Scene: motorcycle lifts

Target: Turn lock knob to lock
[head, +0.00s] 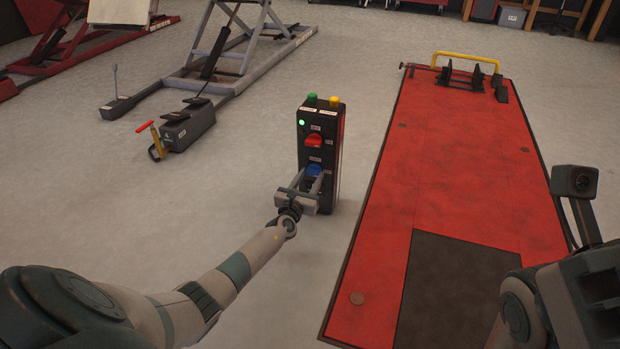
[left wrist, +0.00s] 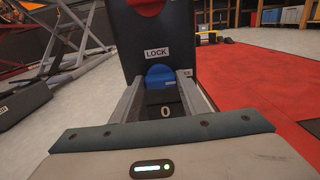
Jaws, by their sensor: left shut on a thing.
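A dark control box (head: 321,140) stands upright on the floor. It carries a green and a yellow button on top, a lit green light and a red knob (head: 314,140). Below the red knob is the blue lock knob (head: 314,170), under a label reading LOCK in the left wrist view (left wrist: 160,76). My left gripper (head: 305,184) is at the front of the box, with its fingers on either side of the blue knob and shut on it. A mark "0" shows below the knob in the left wrist view. My right gripper is out of view.
A red motorcycle lift platform (head: 475,165) lies low on the floor just right of the box. A grey raised lift (head: 240,60) stands behind at the left, with a foot pedal unit (head: 186,126) in front of it.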

